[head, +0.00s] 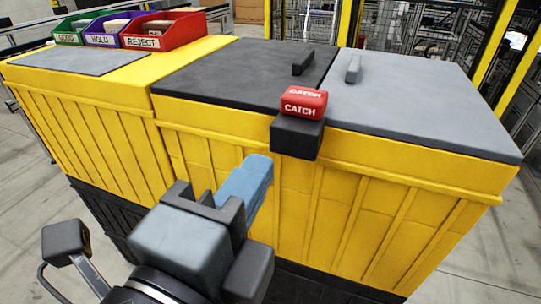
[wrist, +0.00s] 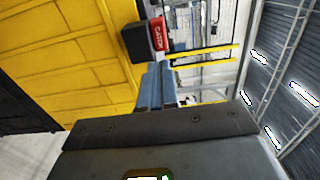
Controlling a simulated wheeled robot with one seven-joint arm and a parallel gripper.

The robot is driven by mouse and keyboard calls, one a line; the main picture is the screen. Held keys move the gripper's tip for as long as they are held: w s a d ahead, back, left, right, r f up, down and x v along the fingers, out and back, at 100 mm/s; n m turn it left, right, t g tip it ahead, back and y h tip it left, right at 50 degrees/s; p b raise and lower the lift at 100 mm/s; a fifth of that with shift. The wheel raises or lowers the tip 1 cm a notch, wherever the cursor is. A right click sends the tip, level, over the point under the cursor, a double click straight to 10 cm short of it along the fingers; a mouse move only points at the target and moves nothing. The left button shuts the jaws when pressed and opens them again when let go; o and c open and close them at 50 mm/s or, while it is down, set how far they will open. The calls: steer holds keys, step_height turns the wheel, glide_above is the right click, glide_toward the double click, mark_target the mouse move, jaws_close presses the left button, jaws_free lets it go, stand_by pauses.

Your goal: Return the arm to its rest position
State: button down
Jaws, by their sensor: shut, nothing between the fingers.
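My gripper (head: 254,173) is in the lower middle of the head view, in front of the yellow bench. Its blue fingers are together with nothing between them. They point up toward the bench edge, below and left of the red CATCH block, and appear apart from it. In the wrist view the shut fingers (wrist: 157,85) show in the middle, just below the block in the picture.
The yellow bench (head: 340,205) has a dark lid (head: 245,75) and a grey lid (head: 430,100). The red CATCH block (head: 303,104) sits on a black mount at its front edge. Green (head: 66,38), purple (head: 98,41) and red (head: 146,43) bins stand at back left.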

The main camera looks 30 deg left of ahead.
steer(key=shift+v, duration=0.8)
steer(key=s+d+f+n+g, duration=0.1)
steer(key=d+f+n+g, duration=0.3)
steer(key=d+f+n, duration=1.1)
steer(key=s+d+f+h, duration=0.2)
steer(key=s+d, duration=0.6)
steer(key=d, duration=0.2)
steer(key=s+d+f+t+h, duration=0.1)
steer(key=s+d+f+h, duration=0.1)
steer(key=s+d, duration=0.6)
steer(key=d+f, duration=0.1)
steer(key=d, duration=0.2)
steer(key=shift+s+d, duration=0.2)
steer(key=shift+s, duration=0.1)
steer(key=shift+f, duration=0.1)
